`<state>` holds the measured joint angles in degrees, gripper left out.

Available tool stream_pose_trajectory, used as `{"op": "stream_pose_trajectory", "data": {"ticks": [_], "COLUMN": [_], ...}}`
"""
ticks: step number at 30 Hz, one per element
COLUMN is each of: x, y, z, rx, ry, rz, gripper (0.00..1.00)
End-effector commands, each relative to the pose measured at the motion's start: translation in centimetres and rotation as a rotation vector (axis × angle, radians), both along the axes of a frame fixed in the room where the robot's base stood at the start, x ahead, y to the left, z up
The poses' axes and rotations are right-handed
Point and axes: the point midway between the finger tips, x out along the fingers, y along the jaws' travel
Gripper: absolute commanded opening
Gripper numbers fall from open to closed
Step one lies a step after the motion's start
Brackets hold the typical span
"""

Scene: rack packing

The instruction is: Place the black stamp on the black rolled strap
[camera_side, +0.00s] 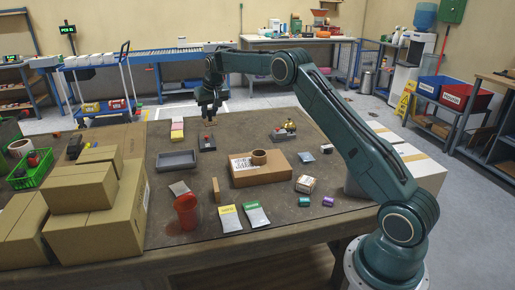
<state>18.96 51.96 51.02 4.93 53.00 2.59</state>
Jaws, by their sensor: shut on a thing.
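My gripper (208,120) hangs over the far left-middle part of the brown table, pointing down. It is shut on a small dark thing, which looks like the black stamp; its shape is mostly lost against the jaws at this size. Whether the held thing touches this item cannot be told. I cannot make out the black rolled strap with certainty.
A grey tray (176,161) lies left of centre. A cardboard box (250,178) carries a tape roll (259,157). Stacked cartons (85,189) fill the left. Bare table surrounds the dark item.

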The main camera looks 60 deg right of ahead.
Motion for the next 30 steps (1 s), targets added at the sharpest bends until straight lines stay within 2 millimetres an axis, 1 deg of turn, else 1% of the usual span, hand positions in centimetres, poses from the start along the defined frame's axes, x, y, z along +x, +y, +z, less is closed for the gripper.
{"op": "stream_pose_trajectory", "data": {"ticks": [1,5,6,11,12,14,18,23,27,29,30], "x": [-0.5,-2.2,-2.8,-5.8,-6.6,-7.9,-11.2,-15.3,-19.2,-21.0,-22.2], "y": [-1.4,-5.2,-6.6,-11.9,-13.2,-15.1,-19.4,-24.0,-27.7,-29.2,-30.2], "z": [0.1,0.4,0.4,0.7,0.8,0.9,1.2,1.6,1.9,2.0,2.0], "rx": [-0.001,-0.002,-0.002,-0.002,-0.002,-0.001,-0.001,-0.002,-0.002,-0.001,0.0], "ry": [-0.001,-0.001,-0.001,-0.001,0.0,0.0,0.0,-0.001,-0.001,-0.001,-0.001], "rz": [-0.026,-0.1,-0.128,-0.237,-0.266,-0.308,-0.405,-0.517,-0.615,-0.656,-0.684], "gripper": [0.03,0.03,0.03,0.03,0.03,0.03,0.03,0.03,0.03,0.03,0.03]}}
